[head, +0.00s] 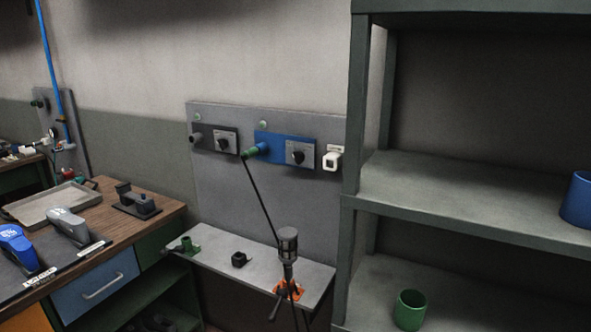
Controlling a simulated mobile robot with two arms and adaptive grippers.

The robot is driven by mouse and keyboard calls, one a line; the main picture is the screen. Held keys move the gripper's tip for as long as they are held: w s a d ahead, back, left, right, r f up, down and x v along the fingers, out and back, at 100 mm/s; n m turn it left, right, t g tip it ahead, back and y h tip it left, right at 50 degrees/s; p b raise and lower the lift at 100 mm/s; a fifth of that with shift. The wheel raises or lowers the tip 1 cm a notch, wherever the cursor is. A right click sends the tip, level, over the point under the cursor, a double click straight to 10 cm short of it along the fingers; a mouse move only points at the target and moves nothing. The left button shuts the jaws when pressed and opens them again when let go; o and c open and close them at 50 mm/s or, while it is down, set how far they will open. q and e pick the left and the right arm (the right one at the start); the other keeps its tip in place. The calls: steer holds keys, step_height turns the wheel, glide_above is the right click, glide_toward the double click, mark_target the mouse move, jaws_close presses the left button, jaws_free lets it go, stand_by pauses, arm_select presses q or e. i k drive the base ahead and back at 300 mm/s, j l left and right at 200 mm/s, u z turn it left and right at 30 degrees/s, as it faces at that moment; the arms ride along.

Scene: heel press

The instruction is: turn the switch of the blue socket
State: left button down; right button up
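The blue socket (272,143) is mounted on the grey wall panel, just left of the shelving unit. Its round dark switch (297,154) sits on the right half of the blue plate. A green plug (256,149) is at the left half of the plate, and a black cable (262,200) hangs down from it. The switch is unobstructed, but its exact setting is too small to tell. Neither of my grippers is in the head view.
A dark socket (216,140) with a similar knob is left of the blue one; a white fitting (332,159) is to its right. Below, a narrow ledge (214,257) holds small parts and a grey-headed device (288,244). Shelving (450,190) bounds the right, a workbench (118,224) the left.

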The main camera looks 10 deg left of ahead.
mark_target(298, 156)
steer(key=i+j+z, duration=0.1)
steer(key=j, duration=0.35)
steer(key=i+j+z, duration=0.1)
steer(key=j, duration=0.35)
steer(key=i+j+z, duration=0.1)
steer(key=j, duration=0.35)
steer(key=i+j+z, duration=0.1)
steer(key=j, duration=0.4)
steer(key=i, duration=0.1)
